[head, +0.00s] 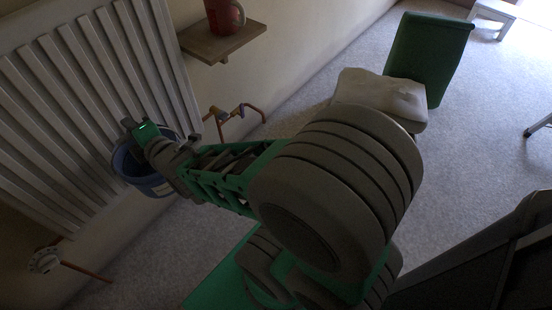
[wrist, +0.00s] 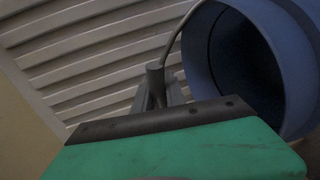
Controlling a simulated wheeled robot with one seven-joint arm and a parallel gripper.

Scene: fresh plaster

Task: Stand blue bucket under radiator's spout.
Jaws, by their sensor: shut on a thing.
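The blue bucket (head: 152,183) is in front of the white radiator (head: 85,75) in the head view, partly hidden by my gripper (head: 133,128). In the wrist view the bucket (wrist: 245,55) fills the right side, and I see into its dark inside. My gripper (wrist: 158,85) is shut on the bucket's thin wire handle, which runs from the fingers up to the rim. The bucket's base and any contact with the floor are hidden. Copper pipes with a valve (head: 228,115) stand right of the radiator. I cannot tell for sure which fitting is the spout.
A white radiator knob (head: 45,260) with a copper pipe is at lower left. A wooden shelf (head: 222,42) holds a red container (head: 225,15). Carpet to the right is mostly clear.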

